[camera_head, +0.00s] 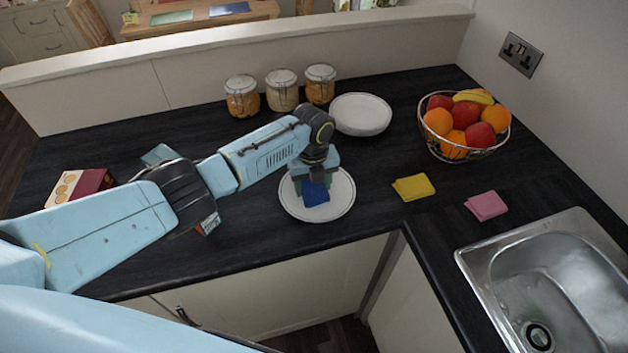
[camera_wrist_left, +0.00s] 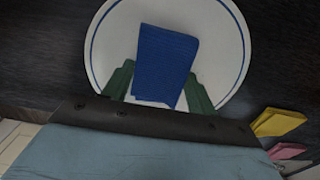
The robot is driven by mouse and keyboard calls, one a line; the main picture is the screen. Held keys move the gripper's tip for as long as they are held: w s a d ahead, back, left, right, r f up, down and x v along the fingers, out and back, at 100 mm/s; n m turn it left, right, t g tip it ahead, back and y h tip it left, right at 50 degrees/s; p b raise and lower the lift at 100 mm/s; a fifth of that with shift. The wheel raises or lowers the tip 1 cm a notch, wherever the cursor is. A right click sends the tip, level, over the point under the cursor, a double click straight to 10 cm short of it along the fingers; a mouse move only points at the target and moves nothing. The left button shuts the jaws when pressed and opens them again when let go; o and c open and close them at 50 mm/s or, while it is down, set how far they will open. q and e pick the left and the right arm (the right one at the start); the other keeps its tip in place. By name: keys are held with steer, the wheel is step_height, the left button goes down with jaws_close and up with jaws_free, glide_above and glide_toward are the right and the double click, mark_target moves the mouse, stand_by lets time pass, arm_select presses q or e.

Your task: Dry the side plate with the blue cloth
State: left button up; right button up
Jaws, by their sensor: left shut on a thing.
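The side plate (camera_head: 337,207) lies flat on the dark worktop, white with a thin blue ring near its rim; it also shows in the left wrist view (camera_wrist_left: 225,40). The blue cloth (camera_head: 316,194) is folded and is over the plate's middle; it also shows in the left wrist view (camera_wrist_left: 166,60). My left gripper (camera_head: 312,185) points down above the plate, its green fingers (camera_wrist_left: 158,85) shut on the cloth from both sides. I cannot tell how firmly the cloth touches the plate. My right gripper is not in view.
A yellow cloth (camera_head: 413,187) and a pink cloth (camera_head: 487,205) lie to the right, before the sink (camera_head: 545,285). A stack of plates (camera_head: 361,114), several jars (camera_head: 282,90) and a fruit basket (camera_head: 466,126) stand behind. Boxes (camera_head: 78,187) lie at left.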

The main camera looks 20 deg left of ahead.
arm_select(q)
steer(key=shift+s+d+p, duration=0.3)
steer(key=shift+s+p, duration=0.15)
steer(key=shift+s, duration=0.05)
steer(key=shift+f, duration=0.1)
steer(key=shift+d, duration=0.15)
steer(key=shift+w+d, duration=0.1)
steer(key=shift+d, duration=0.3)
steer(key=shift+w+d+b, duration=0.25)
steer(key=shift+w+b, duration=0.3)
steer(key=shift+b, duration=0.3)
steer(key=shift+a, duration=0.1)
steer(key=shift+w+a+b, duration=0.25)
steer(key=shift+w+b, duration=0.15)
steer(key=shift+b, duration=0.1)
steer(key=shift+a, duration=0.1)
